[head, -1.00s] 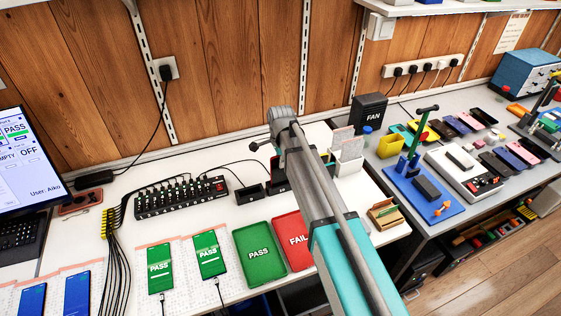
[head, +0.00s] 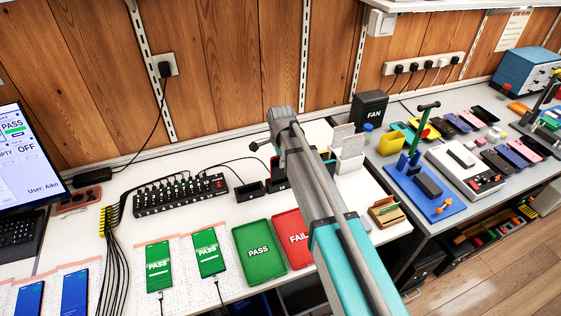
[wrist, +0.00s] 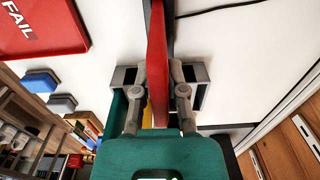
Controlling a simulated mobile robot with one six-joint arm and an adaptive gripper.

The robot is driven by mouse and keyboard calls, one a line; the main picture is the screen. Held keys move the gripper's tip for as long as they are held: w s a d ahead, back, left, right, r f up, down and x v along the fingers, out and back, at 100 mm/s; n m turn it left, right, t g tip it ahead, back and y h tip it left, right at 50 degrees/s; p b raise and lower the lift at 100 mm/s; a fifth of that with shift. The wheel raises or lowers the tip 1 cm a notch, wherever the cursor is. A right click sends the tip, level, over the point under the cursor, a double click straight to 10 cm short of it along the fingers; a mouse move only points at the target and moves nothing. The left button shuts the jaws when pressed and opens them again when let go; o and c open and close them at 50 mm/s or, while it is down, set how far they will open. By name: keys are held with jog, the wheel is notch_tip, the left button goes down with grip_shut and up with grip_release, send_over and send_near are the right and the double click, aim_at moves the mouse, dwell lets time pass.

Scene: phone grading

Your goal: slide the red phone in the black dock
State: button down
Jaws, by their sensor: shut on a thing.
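My gripper (wrist: 158,76) is shut on the red phone (wrist: 157,45) in the wrist view. The phone shows edge-on as a tall red slab between the two fingers. In the head view my own arm hides the gripper and most of the phone. A small black dock (head: 249,193) with a cable stands on the white bench, just left of my arm. Another dark block beside it is partly hidden by the arm. In the wrist view a dark strip lies beside the phone's upper part; I cannot tell whether the phone touches it or sits in a slot.
A green PASS tray (head: 259,270) and a red FAIL tray (head: 286,222) lie in front of the dock. A black hub (head: 180,197) with cables is to the left. A white stand (head: 348,160) and a wooden holder (head: 387,214) are right of my arm.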

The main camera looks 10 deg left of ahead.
jog(key=c, duration=0.6)
grip_release()
jog(key=shift+r, duration=0.1)
jog(key=shift+r+p, duration=3.45)
jog(key=shift+p, duration=0.1)
jog(key=s+d+n, duration=0.3)
jog(key=s+d, duration=0.2)
jog(key=d, duration=0.6)
jog(key=s+d+n, duration=0.4)
jog(key=s+d, duration=0.2)
jog(key=d, duration=0.6)
jog(key=s+d+n, duration=0.4)
jog(key=s+d, duration=0.1)
jog(key=d, duration=0.6)
jog(key=shift+s+d, duration=0.25)
jog(key=shift+s, duration=0.1)
